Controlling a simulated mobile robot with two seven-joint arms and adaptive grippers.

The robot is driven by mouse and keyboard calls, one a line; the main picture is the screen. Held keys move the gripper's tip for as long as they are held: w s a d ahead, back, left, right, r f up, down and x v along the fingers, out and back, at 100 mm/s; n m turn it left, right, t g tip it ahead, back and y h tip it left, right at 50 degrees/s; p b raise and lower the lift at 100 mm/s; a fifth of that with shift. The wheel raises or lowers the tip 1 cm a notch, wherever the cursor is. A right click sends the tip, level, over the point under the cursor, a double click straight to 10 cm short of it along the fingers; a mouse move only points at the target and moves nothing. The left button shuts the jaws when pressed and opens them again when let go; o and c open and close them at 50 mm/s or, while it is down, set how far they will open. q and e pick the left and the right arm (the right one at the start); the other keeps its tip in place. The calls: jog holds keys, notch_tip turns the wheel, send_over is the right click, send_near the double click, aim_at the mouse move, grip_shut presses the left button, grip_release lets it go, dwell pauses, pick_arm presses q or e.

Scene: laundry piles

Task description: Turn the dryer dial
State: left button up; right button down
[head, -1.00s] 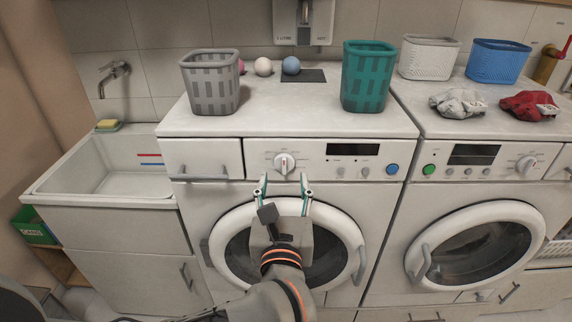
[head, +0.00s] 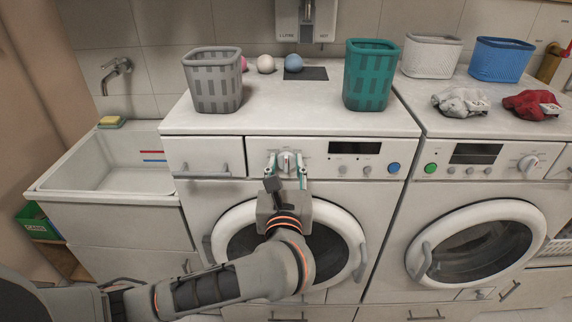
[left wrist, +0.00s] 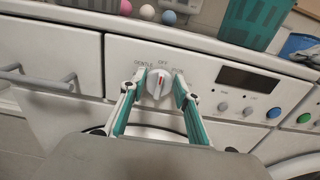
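The dial (head: 287,161) is a round white knob with a red mark, on the left machine's front panel. In the left wrist view the dial (left wrist: 158,83) has its red mark near the top, under the lettering "OFF". My left gripper (head: 286,165) is open, with one teal-and-white finger on each side of the dial. In the left wrist view small gaps show between the fingers and the knob, so it does not look gripped. My right gripper is out of view.
The left machine's panel also has a display (head: 354,147) and a blue button (head: 393,168). A second machine with its own dial (head: 528,162) stands to the right. A grey basket (head: 214,80) and a teal basket (head: 369,75) stand on top. A sink (head: 110,165) is at left.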

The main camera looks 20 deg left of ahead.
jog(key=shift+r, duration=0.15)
pick_arm(q)
jog(key=shift+r+m+p, duration=0.1)
jog(key=shift+m+p, duration=0.4)
jog(key=shift+p, duration=0.05)
jog(key=shift+d+m+p, duration=0.15)
jog(key=shift+m+p, duration=0.5)
jog(key=shift+m, duration=0.45)
jog(key=shift+w+d+m, duration=0.1)
jog(key=shift+m, duration=0.9)
jog(key=m, duration=0.6)
jog(key=shift+d+f, duration=0.25)
jog(key=shift+f, duration=0.05)
jog(key=m, duration=0.2)
jog(key=shift+f+m, duration=0.1)
jog(key=shift+m, duration=1.1)
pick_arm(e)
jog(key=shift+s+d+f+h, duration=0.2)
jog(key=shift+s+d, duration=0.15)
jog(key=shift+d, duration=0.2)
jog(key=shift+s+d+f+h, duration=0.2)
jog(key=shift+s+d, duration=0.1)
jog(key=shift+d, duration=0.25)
pick_arm(q)
jog(key=shift+f, duration=0.1)
